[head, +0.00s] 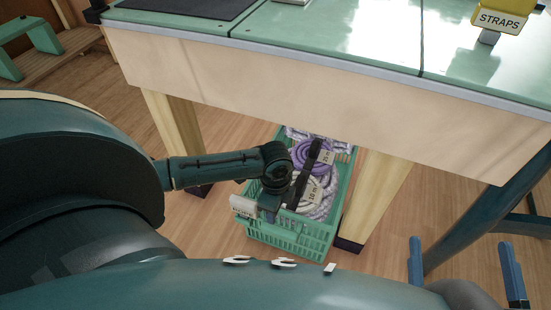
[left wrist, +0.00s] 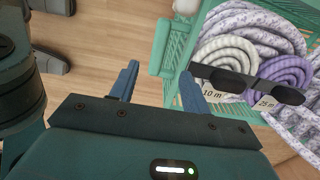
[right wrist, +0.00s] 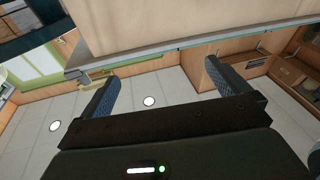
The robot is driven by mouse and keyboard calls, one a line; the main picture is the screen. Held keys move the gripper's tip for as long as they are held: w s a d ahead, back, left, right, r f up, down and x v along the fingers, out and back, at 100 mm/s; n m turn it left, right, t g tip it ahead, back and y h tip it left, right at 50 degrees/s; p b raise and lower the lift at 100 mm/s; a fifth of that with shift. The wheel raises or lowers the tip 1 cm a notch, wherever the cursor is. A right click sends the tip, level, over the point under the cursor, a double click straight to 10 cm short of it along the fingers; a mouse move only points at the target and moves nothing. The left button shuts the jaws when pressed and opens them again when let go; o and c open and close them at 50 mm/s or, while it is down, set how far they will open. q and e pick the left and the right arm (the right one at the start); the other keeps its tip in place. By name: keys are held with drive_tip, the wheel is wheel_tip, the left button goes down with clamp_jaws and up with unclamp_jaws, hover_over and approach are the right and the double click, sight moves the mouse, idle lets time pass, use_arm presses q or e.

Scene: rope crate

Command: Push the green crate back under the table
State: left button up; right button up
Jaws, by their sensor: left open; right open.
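The green crate (head: 290,240) stands on the floor between two wooden table legs, its near part sticking out in front of the table (head: 300,85) and its far part hidden beneath it. It holds white and purple rope coils with length tags; it also shows in the left wrist view (left wrist: 170,60). My left gripper (left wrist: 160,75) is open at the crate's near end, one finger close to its green wall; I cannot tell whether they touch. In the head view my left arm hides part of the crate. My right gripper (head: 461,243) is open and empty, right of the crate and apart from it.
The right table leg (head: 375,195) stands close beside the crate; the left leg (head: 175,125) is farther off. A green stool-like piece (head: 40,40) stands at the far left. Wooden floor in front is clear.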

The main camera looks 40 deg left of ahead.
use_arm(q)
wheel_tip(320, 180, down, 6)
drive_tip(key=b, duration=0.3)
drive_tip(key=shift+r, duration=0.15)
wheel_tip(320, 180, down, 6)
drive_tip(key=b, duration=0.3)
drive_tip(key=shift+r, duration=0.15)
drive_tip(key=shift+f+b, duration=0.35)
drive_tip(key=shift+f, duration=0.25)
use_arm(e)
drive_tip(key=r+n+t+y, duration=0.1)
drive_tip(key=r+y, duration=0.1)
drive_tip(key=w+r+n+t+y, duration=0.1)
drive_tip(key=r+n+y, duration=0.1)
drive_tip(key=r, duration=0.1)
drive_tip(key=shift+w+n, duration=0.1)
drive_tip(key=shift+n, duration=0.2)
use_arm(q)
clamp_jaws()
